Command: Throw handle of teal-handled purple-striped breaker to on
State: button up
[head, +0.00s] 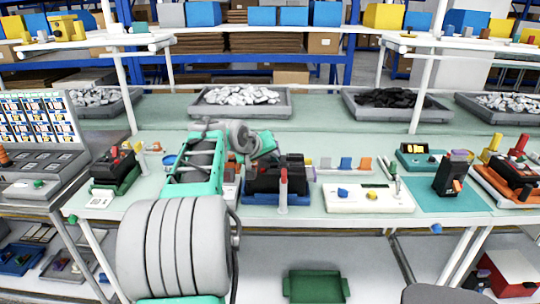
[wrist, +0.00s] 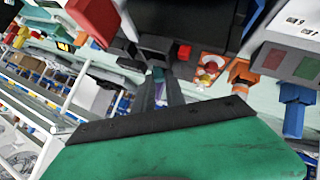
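In the wrist view, a small teal piece (wrist: 158,75) with a purple patch just below it shows at my fingertips; it looks like the teal handle and purple stripe of the breaker. My gripper (wrist: 163,88) has two dark fingers close together, with the teal and purple showing between them. I cannot tell whether they touch the piece. The handle's position is not clear. In the head view, my gripper (head: 266,146) reaches over the bench behind a black device, and the breaker cannot be made out there.
A black device (head: 280,178) with a red-topped post stands in front of my gripper. Blue (head: 346,163) and orange (head: 365,163) handled pieces stand to its right. Grey trays (head: 240,108) line the back.

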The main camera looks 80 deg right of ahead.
grip_shut()
jog(key=shift+s, duration=0.1)
jog(key=shift+s+d+r+m+t+y+b, duration=0.15)
jog(key=shift+s+r+m+t+b, duration=0.15)
jog(key=shift+s+t, duration=0.25)
jog(key=shift+s+d+r+m+t+y+b, duration=0.1)
jog(key=shift+s+m+t+y+b, duration=0.1)
jog(key=shift+s+m+t, duration=0.3)
jog(key=shift+s+d+r+m+t+y+p, duration=0.15)
jog(key=shift+s+m+t+p, duration=0.1)
jog(key=shift+s+t, duration=0.25)
jog(key=shift+s+a+r+m+t+y+p, duration=0.15)
jog(key=shift+s+t+p, duration=0.1)
jog(key=shift+t, duration=0.4)
jog(key=t+p, duration=0.1)
jog(key=p, duration=0.1)
jog(key=s+m+t+p, duration=0.1)
jog(key=shift+s+d+f+p, duration=0.1)
jog(key=shift+s+d+p, duration=0.2)
jog(key=shift+p, duration=0.05)
jog(key=shift+s+d+f+m+t+y+p, duration=0.1)
jog(key=shift+s+f+m+t+y+p, duration=0.3)
jog(key=shift+t+p, duration=0.55)
jog(key=shift+w, duration=0.1)
